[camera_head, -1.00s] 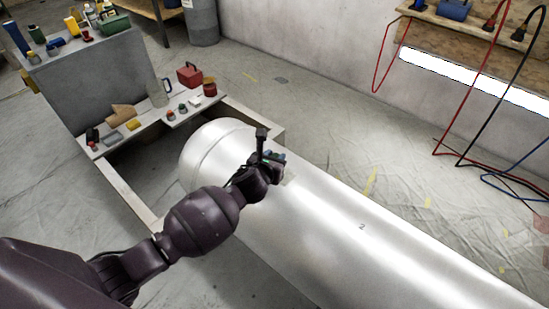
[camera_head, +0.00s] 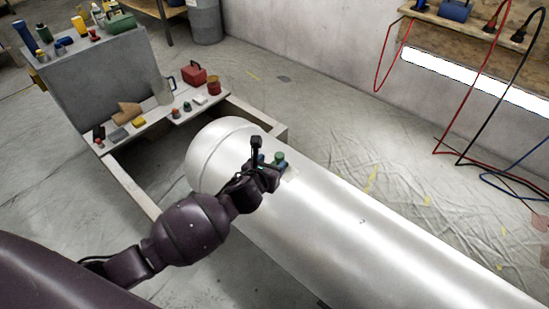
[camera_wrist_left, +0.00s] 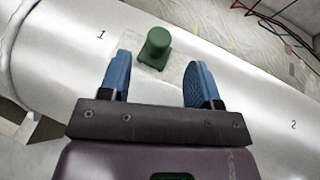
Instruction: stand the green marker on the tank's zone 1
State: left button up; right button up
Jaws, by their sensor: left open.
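The green marker (camera_head: 280,156) stands upright on top of the silver tank (camera_head: 330,215). In the left wrist view the marker (camera_wrist_left: 157,45) has a round top and a wider base, on a pale patch (camera_wrist_left: 172,76) of the tank, to the right of the printed 1 (camera_wrist_left: 101,34). My left gripper (camera_head: 273,166) is open beside the marker. In the left wrist view its blue fingers (camera_wrist_left: 158,66) are spread wide and empty, with the marker just beyond them, apart from both. My right gripper is not in view.
A printed 2 (camera_wrist_left: 293,125) marks the tank farther right. A low shelf (camera_head: 150,122) with a red box (camera_head: 194,74), a grey jug (camera_head: 163,91) and small items stands beyond the tank's left end. Cables hang at the right wall. Floor right of the tank is clear.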

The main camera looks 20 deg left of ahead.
pick_arm(q)
jog(key=shift+p+v, duration=0.6)
jog(key=shift+v, duration=2.25)
jog(key=s+a+f+n+g, duration=0.1)
jog(key=s+a+f+n, duration=0.1)
jog(key=s+n, duration=0.7)
jog(key=s+a+f+n+g, duration=0.1)
jog(key=s+a+n, duration=0.1)
jog(key=s+n, duration=0.6)
jog(key=s+a+f+n+g, duration=0.1)
jog(key=s+n, duration=0.8)
jog(key=n, duration=0.9)
jog(key=shift+s+a+f, duration=0.3)
jog(key=shift+a+f, duration=0.4)
jog(key=shift+f, duration=0.15)
